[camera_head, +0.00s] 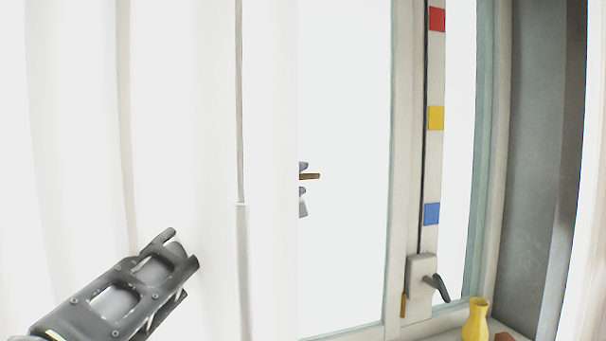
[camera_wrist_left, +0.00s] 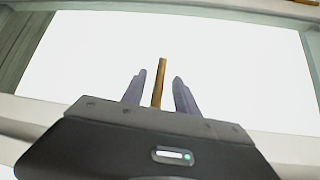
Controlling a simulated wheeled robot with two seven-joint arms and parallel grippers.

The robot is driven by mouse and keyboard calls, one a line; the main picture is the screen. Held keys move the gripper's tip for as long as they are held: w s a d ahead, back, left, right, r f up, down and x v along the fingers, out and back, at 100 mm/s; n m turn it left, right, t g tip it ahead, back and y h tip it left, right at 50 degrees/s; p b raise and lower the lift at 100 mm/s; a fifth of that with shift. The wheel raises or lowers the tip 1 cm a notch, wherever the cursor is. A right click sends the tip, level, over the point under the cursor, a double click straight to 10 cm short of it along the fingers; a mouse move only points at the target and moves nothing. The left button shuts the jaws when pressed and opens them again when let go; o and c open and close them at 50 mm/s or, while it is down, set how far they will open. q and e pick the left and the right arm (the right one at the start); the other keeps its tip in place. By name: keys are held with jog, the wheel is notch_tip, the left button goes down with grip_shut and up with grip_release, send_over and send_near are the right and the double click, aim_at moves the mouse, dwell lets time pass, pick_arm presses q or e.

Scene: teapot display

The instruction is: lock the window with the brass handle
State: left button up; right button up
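The brass handle (camera_head: 312,177) shows in the head view as a short bar beside the edge of a white upright, against the bright pane. My left gripper (camera_head: 304,179) has its dark fingertips above and below it; the rest of the hand is hard to make out against the white. In the left wrist view the brass handle (camera_wrist_left: 159,82) stands between the two fingers of my left gripper (camera_wrist_left: 160,75), with a gap on each side. The fingers are open around it. The handle's base is hidden behind the hand. My right gripper is not in view.
On the right, the window frame (camera_head: 404,150) carries a grey box with a dark lever (camera_head: 436,287). Red, yellow (camera_head: 436,118) and blue squares line a strip above. A yellow vase (camera_head: 476,322) stands at the lower right, near a brown object (camera_head: 504,337). White folds fill the left.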

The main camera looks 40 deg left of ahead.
pick_arm(q)
jog(key=shift+x, duration=1.4)
grip_shut()
dwell(0.4)
